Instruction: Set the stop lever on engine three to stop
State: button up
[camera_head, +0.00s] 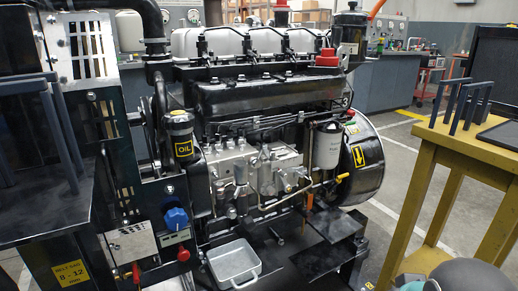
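The engine (268,95) fills the middle of the camera_head view; a white "3" (347,101) shows at its right end. I cannot tell for sure which part is the stop lever or how it is set. A small orange-yellow lever (342,177) sticks out at the right, below the white filter (328,147). An upright orange handle (309,201) is lower down. A red-handled lever (136,272) sits at the lower left, by the panel. My gripper's fingers are not in view.
A yellow table (440,150) with dark upright racks stands at the right. A grey metal tray (233,265) sits below the engine. A dark bench (45,222) is at the left. Clear floor (385,185) lies between engine and yellow table.

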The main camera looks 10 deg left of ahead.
aim_at(271, 154)
jog(key=z, duration=0.05)
jog(key=i, duration=0.2)
jog(key=u, duration=0.85)
jog(key=k, duration=0.5)
jog(key=u, duration=0.45)
jog(key=i, duration=0.7)
jog(key=z, duration=0.6)
